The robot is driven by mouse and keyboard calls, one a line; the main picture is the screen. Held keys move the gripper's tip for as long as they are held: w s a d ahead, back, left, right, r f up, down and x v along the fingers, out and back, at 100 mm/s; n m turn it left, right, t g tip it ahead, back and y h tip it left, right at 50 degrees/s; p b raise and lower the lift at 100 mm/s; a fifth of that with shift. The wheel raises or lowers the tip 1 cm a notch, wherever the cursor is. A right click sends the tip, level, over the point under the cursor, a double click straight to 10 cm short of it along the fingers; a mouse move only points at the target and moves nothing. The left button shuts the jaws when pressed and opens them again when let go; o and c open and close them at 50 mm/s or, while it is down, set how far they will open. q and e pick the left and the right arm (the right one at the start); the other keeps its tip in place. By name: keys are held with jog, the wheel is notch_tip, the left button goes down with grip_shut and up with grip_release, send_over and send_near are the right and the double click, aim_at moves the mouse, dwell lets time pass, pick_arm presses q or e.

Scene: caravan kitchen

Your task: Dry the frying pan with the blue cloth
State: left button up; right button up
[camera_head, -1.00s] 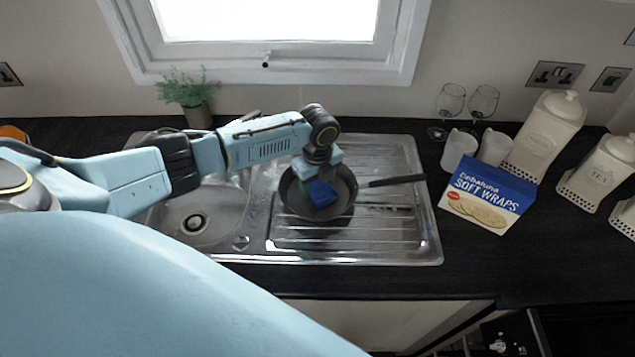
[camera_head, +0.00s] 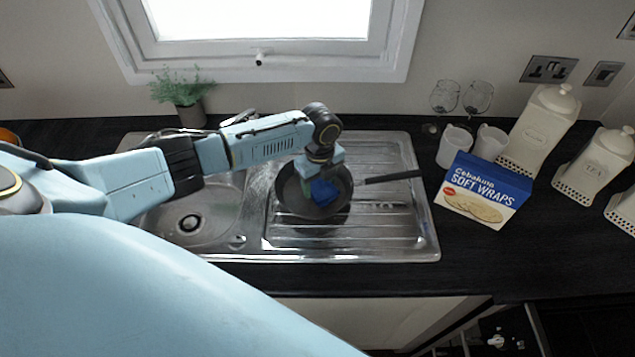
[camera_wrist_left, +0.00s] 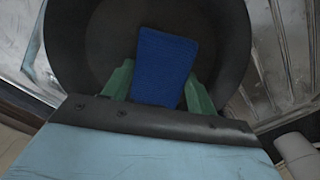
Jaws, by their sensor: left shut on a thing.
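The dark frying pan (camera_head: 290,196) sits on the ridged drainer of the steel sink unit, its handle (camera_head: 392,177) pointing right. My left gripper (camera_head: 313,186) is over the inside of the pan, shut on the blue cloth (camera_head: 325,193). In the left wrist view the cloth (camera_wrist_left: 164,66) stands between the two green fingers, with the pan (camera_wrist_left: 222,45) around and beneath it. The cloth appears to be in or just above the pan; its contact with the pan floor is hidden. My right gripper is not in view.
The sink bowl (camera_head: 190,222) lies left of the pan. A plant (camera_head: 183,92) stands behind it. On the right are a soft wraps box (camera_head: 484,191), two white mugs (camera_head: 453,147), wine glasses (camera_head: 444,98) and canisters (camera_head: 540,125). The counter front (camera_head: 360,279) is clear.

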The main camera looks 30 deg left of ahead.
pick_arm(q)
jog(key=shift+w+a+b, duration=0.3)
jog(key=shift+w+a, duration=0.05)
jog(key=shift+a, duration=0.3)
jog(key=shift+s+a, duration=0.1)
jog(key=shift+a, duration=0.05)
jog(key=shift+s+a+p, duration=0.4)
jog(key=shift+a+p, duration=0.15)
jog(key=shift+s+f+p, duration=0.1)
jog(key=shift+s+p, duration=0.7)
jog(key=shift+p, duration=0.1)
jog(key=shift+s+d+p, duration=0.4)
jog(key=shift+d+p, duration=0.2)
jog(key=shift+d, duration=0.25)
jog(key=shift+w+d, duration=0.1)
